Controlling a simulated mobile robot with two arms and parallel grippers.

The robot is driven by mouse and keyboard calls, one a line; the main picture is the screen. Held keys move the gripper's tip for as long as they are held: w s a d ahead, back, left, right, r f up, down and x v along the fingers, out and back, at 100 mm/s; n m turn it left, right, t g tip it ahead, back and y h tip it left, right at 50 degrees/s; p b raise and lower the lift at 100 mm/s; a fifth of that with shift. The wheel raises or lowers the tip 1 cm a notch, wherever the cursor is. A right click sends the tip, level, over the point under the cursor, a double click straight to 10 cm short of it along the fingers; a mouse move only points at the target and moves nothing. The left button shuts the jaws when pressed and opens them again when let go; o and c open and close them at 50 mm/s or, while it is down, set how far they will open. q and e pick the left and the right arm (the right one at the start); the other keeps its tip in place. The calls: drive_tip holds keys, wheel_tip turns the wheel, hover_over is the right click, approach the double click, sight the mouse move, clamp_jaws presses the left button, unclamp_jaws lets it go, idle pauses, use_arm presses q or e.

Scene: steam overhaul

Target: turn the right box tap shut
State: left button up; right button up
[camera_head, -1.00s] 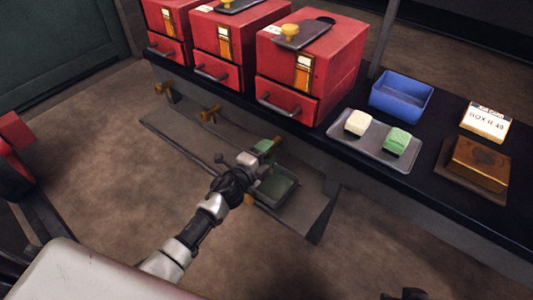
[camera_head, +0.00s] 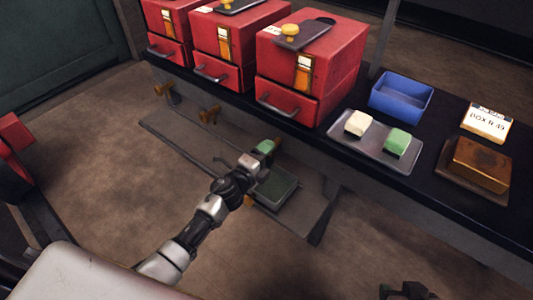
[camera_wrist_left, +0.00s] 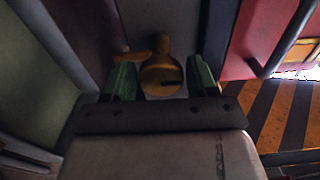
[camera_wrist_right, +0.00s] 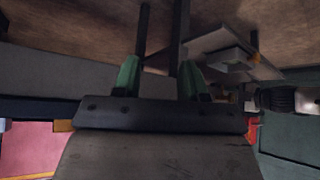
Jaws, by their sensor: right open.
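The right box tap, a brass tap (camera_wrist_left: 162,78), is below the front of the bench under the right red box (camera_head: 310,62). In the left wrist view it sits between my left gripper's green fingers (camera_wrist_left: 162,82). The fingers stand apart on either side of it, with gaps visible. A brass arm of the tap points left, behind the left finger. In the head view my left gripper (camera_head: 268,147) hides most of the tap. My right gripper (camera_wrist_right: 160,78) is open and empty, away from the tap; its jaws are not clear in the head view.
A grey-green tray (camera_head: 276,188) lies below my left gripper. On the bench are a blue bin (camera_head: 401,97), a grey tray (camera_head: 372,153) with soap-like blocks, and a brown block (camera_head: 480,166).

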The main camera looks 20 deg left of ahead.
use_arm(q)
drive_tip(key=shift+o, duration=0.7)
drive_tip(key=shift+s+a, duration=0.15)
drive_tip(key=shift+s, duration=0.15)
drive_tip(key=p+v, duration=0.1)
drive_tip(key=v, duration=0.9)
use_arm(e)
drive_tip(key=s+g, duration=0.1)
drive_tip(key=s+d+g, duration=0.1)
drive_tip(key=s, duration=0.1)
drive_tip(key=s+f+g+h, duration=0.1)
drive_tip(key=shift+s+d, duration=0.25)
drive_tip(key=shift+s, duration=0.05)
use_arm(q)
drive_tip(key=shift+r, duration=0.1)
drive_tip(key=shift+s, duration=0.1)
